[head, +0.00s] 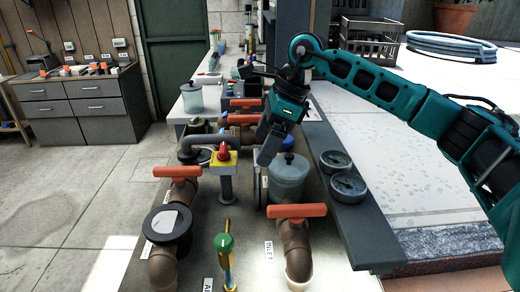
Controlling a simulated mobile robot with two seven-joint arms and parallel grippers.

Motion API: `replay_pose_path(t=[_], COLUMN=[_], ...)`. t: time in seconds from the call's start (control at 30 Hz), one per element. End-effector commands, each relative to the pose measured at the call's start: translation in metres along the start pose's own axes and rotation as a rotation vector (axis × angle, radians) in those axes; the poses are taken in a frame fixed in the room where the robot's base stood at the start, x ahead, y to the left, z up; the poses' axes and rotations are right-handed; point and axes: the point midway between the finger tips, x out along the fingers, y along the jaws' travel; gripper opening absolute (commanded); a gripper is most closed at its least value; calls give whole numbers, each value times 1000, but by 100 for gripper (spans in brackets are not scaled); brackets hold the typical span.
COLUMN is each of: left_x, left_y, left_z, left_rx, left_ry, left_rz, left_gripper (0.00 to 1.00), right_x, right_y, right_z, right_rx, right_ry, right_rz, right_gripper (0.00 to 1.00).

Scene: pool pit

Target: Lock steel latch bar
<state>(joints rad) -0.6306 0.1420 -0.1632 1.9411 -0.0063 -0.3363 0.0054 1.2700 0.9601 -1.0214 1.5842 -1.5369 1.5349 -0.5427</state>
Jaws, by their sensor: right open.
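A dark grey bar (212,141) lies crosswise among the pipes, behind a yellow block with a red knob (223,154). It may be the steel latch bar, but at this size I cannot tell for sure, nor whether it is locked. My right gripper (266,150) comes in from the right and points down, just right of the bar's right end and above a grey-blue lidded canister (289,178). It is open, and I see nothing held in it. It hides part of what stands behind it. My left gripper is not in view.
Brown pipes with orange valve handles (297,210) stand close around. Two round gauges (348,186) lie on the dark ledge (345,225) at right. A drawer cabinet (75,106) stands at left; the floor before it is clear.

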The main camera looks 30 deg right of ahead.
Motion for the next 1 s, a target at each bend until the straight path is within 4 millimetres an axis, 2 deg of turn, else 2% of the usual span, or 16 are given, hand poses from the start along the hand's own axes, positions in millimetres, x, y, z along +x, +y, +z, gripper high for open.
replay_pose_path(t=[0.03, 0.2, 0.57, 1.0], left_x=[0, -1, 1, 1], left_y=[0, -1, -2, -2], left_z=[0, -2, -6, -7], left_rx=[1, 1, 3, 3], left_ry=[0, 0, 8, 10], left_rz=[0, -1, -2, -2], left_gripper=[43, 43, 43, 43], right_x=[8, 25, 31, 30], right_y=[1, 0, 0, 0], right_z=[0, 0, 0, 0], right_rx=[-1, 0, 0, 0], right_ry=[2, 0, 0, 0], right_rz=[3, 1, -1, 0], right_gripper=[100, 100, 100, 59])
